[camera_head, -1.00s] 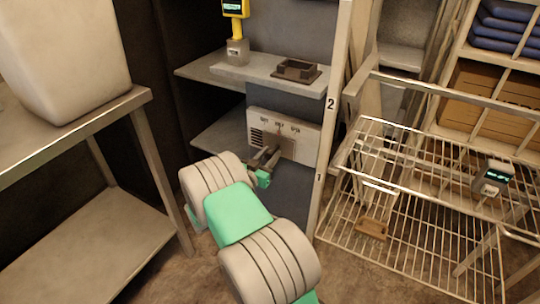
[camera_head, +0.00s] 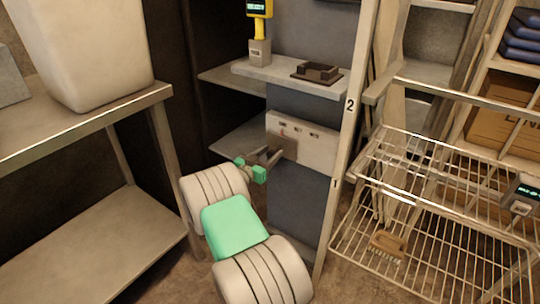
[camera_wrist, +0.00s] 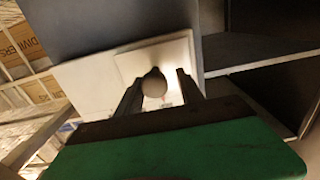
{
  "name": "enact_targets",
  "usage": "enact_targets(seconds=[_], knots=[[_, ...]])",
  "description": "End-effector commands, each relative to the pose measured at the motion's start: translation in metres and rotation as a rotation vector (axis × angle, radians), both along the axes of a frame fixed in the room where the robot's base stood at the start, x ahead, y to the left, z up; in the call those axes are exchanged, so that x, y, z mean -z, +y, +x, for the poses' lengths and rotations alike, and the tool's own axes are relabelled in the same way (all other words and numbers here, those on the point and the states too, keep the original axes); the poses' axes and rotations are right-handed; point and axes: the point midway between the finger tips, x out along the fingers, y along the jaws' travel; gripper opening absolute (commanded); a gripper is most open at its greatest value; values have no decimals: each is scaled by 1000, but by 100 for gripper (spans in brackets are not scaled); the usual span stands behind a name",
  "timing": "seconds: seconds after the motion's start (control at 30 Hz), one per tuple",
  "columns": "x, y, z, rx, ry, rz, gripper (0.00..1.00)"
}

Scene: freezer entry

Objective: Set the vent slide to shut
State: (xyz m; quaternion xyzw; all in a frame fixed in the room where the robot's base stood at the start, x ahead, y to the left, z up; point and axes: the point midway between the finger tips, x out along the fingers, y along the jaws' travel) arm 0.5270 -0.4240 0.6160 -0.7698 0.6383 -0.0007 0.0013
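The vent panel (camera_head: 318,150) is a white plate with small dark labels along its top, on the grey wall under a shelf. A grey slide plate (camera_head: 288,148) lies over its left part. In the wrist view, a pale plate (camera_wrist: 128,62) overlaps the panel's edge, with a rounded knob (camera_wrist: 154,84) in front. My gripper (camera_head: 270,155) is at the panel's left part. Its fingers (camera_wrist: 160,90) stand apart on both sides of the knob. A gap shows on the right; I cannot tell whether the left finger touches. The labels are too small to read.
A shelf (camera_head: 290,77) above the panel holds a dark tray (camera_head: 317,72) and a yellow device (camera_head: 260,32). A metal table (camera_head: 80,128) with a white bin stands left. A wire rack (camera_head: 435,190) stands right, past the upright post (camera_head: 345,130).

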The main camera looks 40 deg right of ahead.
Motion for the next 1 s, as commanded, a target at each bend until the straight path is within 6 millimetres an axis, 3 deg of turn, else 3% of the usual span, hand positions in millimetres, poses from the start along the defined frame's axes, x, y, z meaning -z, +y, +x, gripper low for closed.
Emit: enact_targets(seconds=[0.1,0.37,0.47,0.73,1.0], knots=[[0,0,0,0,0,-1,52],[0,1,-1,3,2,0,52],[-1,12,-2,0,3,0,52],[-2,65,-10,-3,2,0,52],[0,77,-15,2,1,-1,52]])
